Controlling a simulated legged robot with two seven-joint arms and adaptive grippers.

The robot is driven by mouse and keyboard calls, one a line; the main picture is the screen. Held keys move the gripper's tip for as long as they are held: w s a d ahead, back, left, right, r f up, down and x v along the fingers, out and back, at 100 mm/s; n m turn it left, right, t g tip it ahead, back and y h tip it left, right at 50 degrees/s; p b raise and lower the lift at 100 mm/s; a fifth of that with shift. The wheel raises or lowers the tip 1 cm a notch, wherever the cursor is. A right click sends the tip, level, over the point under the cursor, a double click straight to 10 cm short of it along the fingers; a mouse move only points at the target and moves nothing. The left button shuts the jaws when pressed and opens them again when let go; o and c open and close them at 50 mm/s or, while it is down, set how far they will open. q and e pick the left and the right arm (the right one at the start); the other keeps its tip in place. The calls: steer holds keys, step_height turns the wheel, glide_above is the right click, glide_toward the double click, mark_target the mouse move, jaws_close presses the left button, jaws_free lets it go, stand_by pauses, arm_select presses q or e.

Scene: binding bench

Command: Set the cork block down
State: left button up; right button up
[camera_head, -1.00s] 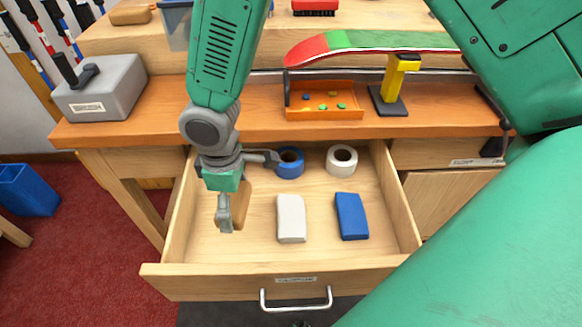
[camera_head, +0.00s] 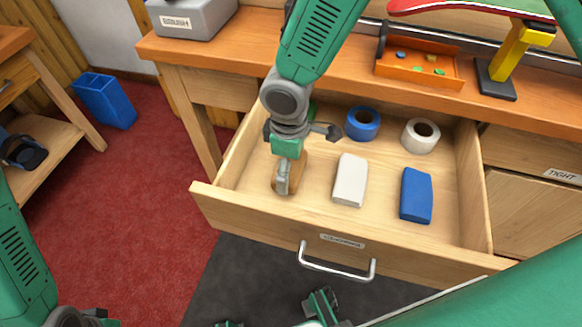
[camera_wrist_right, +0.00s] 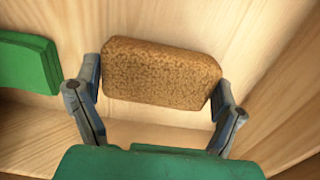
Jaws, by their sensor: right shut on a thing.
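The brown speckled cork block (camera_wrist_right: 162,74) is between the two fingers of my right gripper (camera_wrist_right: 158,100) in the right wrist view. In the head view, my right gripper (camera_head: 284,178) is inside the open drawer (camera_head: 262,217), near its left side. It is shut on the cork block, whose tan edge (camera_head: 296,172) shows beside the finger. I cannot tell whether the block touches the drawer floor.
A white block (camera_head: 350,180) and a blue block (camera_head: 416,195) lie right of my right gripper. Blue tape (camera_head: 362,124) and white tape (camera_head: 420,136) lie behind them. A green block (camera_wrist_right: 27,62) is left of the cork in the wrist view.

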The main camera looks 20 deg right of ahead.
steer(key=shift+a+f, duration=0.15)
steer(key=shift+a, duration=0.9)
steer(key=o, duration=1)
steer(key=shift+d, duration=0.9)
steer(key=shift+r, duration=0.3)
steer(key=r+p, duration=0.1)
steer(key=r, duration=0.1)
steer(key=a+r, duration=0.1)
steer(key=r, duration=0.1)
steer(key=r+p, duration=0.1)
steer(key=r, duration=0.2)
steer(key=shift+w+a+p, duration=0.1)
steer(key=shift+a+p, duration=0.2)
arm_select(q)
steer(key=r, duration=0.1)
steer(key=a+r+p, duration=0.1)
steer(key=r, duration=0.1)
steer(key=shift+a, duration=0.2)
arm_select(e)
step_height(320, 180, up, 4)
steer(key=shift+d+r, duration=0.15)
steer(key=shift+r, duration=0.1)
